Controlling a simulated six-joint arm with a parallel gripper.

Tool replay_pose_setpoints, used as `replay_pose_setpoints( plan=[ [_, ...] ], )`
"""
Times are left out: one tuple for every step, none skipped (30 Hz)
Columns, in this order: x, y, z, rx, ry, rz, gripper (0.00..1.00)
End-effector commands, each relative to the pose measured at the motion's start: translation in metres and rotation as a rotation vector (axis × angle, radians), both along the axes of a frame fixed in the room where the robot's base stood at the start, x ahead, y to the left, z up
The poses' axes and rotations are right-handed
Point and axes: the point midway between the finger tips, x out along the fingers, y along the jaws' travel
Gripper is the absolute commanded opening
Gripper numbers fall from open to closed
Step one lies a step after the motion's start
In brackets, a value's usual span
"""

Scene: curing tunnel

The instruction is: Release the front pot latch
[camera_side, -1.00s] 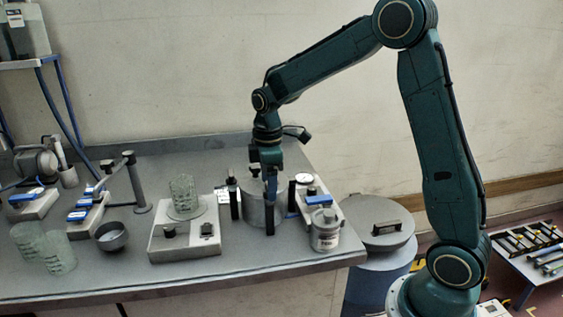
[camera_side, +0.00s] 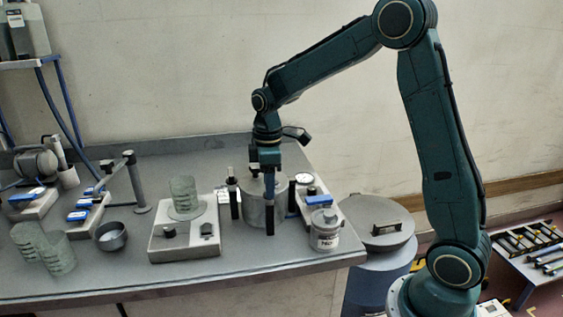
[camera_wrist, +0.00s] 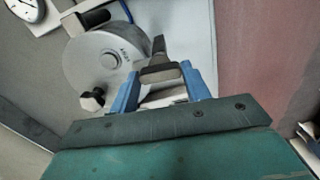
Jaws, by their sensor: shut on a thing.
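The grey round pot (camera_side: 254,203) stands on the bench, with dark upright latches around it. Its lid (camera_wrist: 98,62) shows from above in the wrist view. The front latch (camera_side: 270,219) stands upright against the pot's near side. My gripper (camera_wrist: 158,88) is above this side of the pot, pointing down, and its blue fingers are shut on the latch's dark, blocky top (camera_wrist: 160,72). In the side view my gripper (camera_side: 269,186) partly covers the pot and latch top. The fingertips' exact contact is hard to make out.
A dial gauge (camera_side: 303,179), a blue-handled part (camera_side: 318,200) and a lidded jar (camera_side: 325,230) crowd the pot's right. A lidded drum (camera_side: 375,222) stands beyond the bench edge.

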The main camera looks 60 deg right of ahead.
Motion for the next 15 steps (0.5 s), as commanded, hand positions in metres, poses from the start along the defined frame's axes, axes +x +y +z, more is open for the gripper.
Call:
replay_pose_setpoints(
  plan=[
    [0.0002,0.0001,0.0002,0.001,-0.001,-0.023,0.24],
    [0.0002,0.0002,0.0002,0.001,-0.001,-0.039,0.24],
    [0.0002,0.0002,0.0002,0.001,-0.001,-0.064,0.24],
    [0.0002,0.0002,0.0002,0.001,-0.001,-0.084,0.24],
    [0.0002,0.0002,0.0002,0.001,-0.001,-0.105,0.24],
    [0.0002,0.0002,0.0002,0.001,-0.001,-0.135,0.24],
    [0.0002,0.0002,0.0002,0.001,-0.001,-0.159,0.24],
    [0.0003,0.0003,0.0002,0.001,-0.001,-0.184,0.24],
    [0.0003,0.0003,0.0002,0.001,-0.001,-0.218,0.24],
    [0.0003,0.0003,0.0002,0.001,-0.001,-0.245,0.24],
    [0.0003,0.0003,0.0002,0.001,-0.001,-0.272,0.24],
    [0.0003,0.0003,0.0002,0.001,-0.001,-0.309,0.24],
    [0.0003,0.0003,0.0002,0.001,-0.001,-0.337,0.24],
    [0.0003,0.0003,0.0002,0.001,-0.001,-0.366,0.24],
    [0.0004,0.0003,0.0002,0.001,-0.002,-0.404,0.24]
  ],
)
